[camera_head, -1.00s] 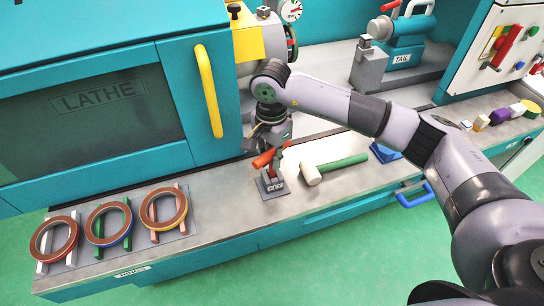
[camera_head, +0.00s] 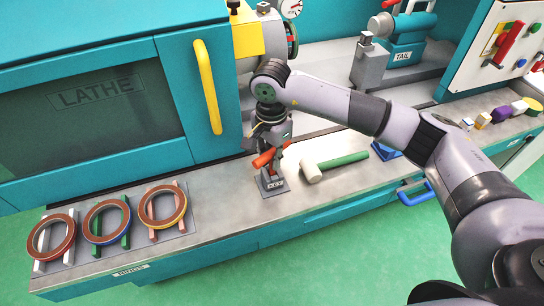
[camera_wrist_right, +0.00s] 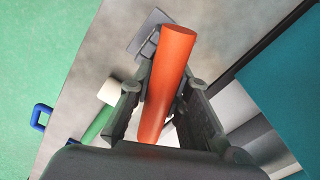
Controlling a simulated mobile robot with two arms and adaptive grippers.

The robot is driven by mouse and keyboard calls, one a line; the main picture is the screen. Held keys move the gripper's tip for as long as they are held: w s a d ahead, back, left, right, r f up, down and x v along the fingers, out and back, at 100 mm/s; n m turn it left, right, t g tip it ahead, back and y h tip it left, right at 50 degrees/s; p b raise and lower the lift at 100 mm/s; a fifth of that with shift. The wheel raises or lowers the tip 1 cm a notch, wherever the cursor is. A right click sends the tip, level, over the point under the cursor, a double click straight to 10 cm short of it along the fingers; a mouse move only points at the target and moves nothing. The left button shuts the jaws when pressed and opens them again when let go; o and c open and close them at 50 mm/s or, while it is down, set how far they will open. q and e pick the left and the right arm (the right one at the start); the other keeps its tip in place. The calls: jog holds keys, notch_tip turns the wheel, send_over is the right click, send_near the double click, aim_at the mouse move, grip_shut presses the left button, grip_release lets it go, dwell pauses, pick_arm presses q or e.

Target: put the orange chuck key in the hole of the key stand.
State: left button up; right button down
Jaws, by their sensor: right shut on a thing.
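The orange chuck key (camera_head: 264,158) is at the front of the bench, just above the key stand (camera_head: 274,188), a small grey plate with a post marked KEY. My right gripper (camera_head: 268,150) is around the key's thick orange bar and shut on it. In the right wrist view the orange bar (camera_wrist_right: 168,80) lies between the two fingers of the gripper (camera_wrist_right: 163,95), with part of the grey stand (camera_wrist_right: 146,34) behind it. The key's lower end and the hole are hidden, so I cannot tell whether the shank is in the hole. My left gripper is not in view.
A mallet with a pale head (camera_head: 311,171) and green handle (camera_head: 345,160) lies right of the stand. Several rings stand on a rack (camera_head: 190,215) to the left. The lathe door with its yellow handle (camera_head: 208,90) rises behind. A blue item (camera_head: 384,151) lies farther right.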

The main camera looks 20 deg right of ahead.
jog(key=c, duration=1.4)
grip_release()
jog(key=shift+f, duration=0.1)
notch_tip(320, 180, up, 12)
jog(key=shift+r, duration=0.1)
